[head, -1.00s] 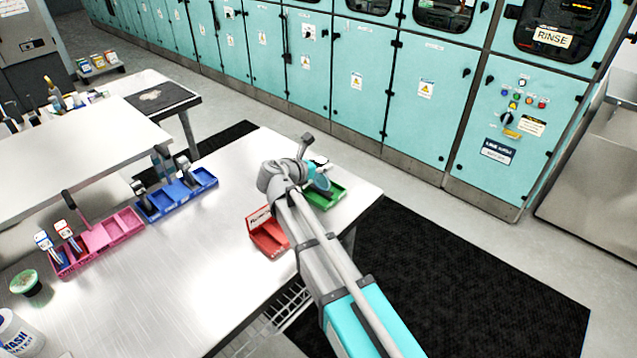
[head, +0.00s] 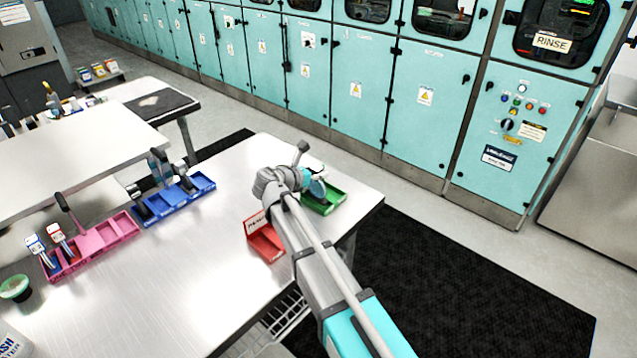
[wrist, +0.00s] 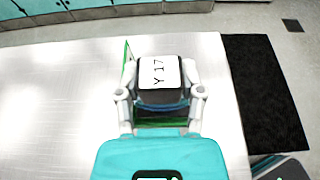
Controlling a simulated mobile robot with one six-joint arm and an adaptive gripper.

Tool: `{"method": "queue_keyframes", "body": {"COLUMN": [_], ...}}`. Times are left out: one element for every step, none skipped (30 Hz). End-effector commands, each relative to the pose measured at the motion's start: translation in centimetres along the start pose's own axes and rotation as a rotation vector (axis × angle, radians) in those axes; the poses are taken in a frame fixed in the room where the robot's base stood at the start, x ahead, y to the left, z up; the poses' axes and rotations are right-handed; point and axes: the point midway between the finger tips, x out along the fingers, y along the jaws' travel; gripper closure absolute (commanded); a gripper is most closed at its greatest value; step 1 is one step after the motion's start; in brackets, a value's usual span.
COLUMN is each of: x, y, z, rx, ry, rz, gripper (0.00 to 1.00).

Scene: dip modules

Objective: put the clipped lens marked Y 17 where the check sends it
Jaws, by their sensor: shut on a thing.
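The clipped lens (wrist: 158,78) shows in the wrist view as a white tag marked Y 17 with a blue edge below it. My gripper (wrist: 160,85) is shut on it, one finger on each side. The green tray (head: 322,204) stands near the right end of the table. In the wrist view its green edges show behind and below the held lens; the gap between lens and tray cannot be told. In the head view my gripper is mostly hidden behind my arm. A red tray (head: 266,243) with an upright sign stands left of my arm.
A blue tray (head: 196,190) and a pink tray (head: 117,232) holding tagged pieces stand on the left of the steel table (head: 180,285). A green-topped jar (head: 14,288) is at the far left. The middle of the table is clear. Teal cabinets (head: 415,120) line the back.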

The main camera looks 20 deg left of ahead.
Motion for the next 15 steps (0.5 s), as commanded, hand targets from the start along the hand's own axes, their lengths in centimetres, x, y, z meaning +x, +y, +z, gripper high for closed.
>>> {"method": "queue_keyframes", "body": {"x": [0.3,0.4,0.5,0.5,0.6,0.7,0.7,0.8,0.8,0.8,0.8,0.8,0.8,0.8,0.8], "y": [-0.1,-0.1,-0.1,-0.1,-0.1,-0.1,-0.1,-0.1,-0.1,-0.1,-0.1,-0.1,-0.1,0.0,0.0], "z": [-0.9,-1.1,-1.4,-1.6,-1.8,-2.0,-2.2,-2.3,-2.4,-2.4,-2.5,-2.5,-2.5,-2.4,-2.4], "rx": [0.000,0.000,0.000,0.000,0.000,0.000,0.000,0.000,0.000,0.000,0.000,0.000,0.000,0.000,0.000], "ry": [0.000,0.000,0.000,0.000,0.000,0.000,0.000,0.000,0.000,0.000,0.000,0.000,0.000,0.000,0.000], "rz": [0.000,0.000,0.000,0.000,0.000,0.000,0.000,0.000,0.000,0.000,0.000,0.000,0.000,0.000,0.000], "gripper": [1.00,1.00,1.00,1.00,1.00,1.00,1.00,1.00,1.00,1.00,1.00,1.00,1.00,1.00,1.00]}}
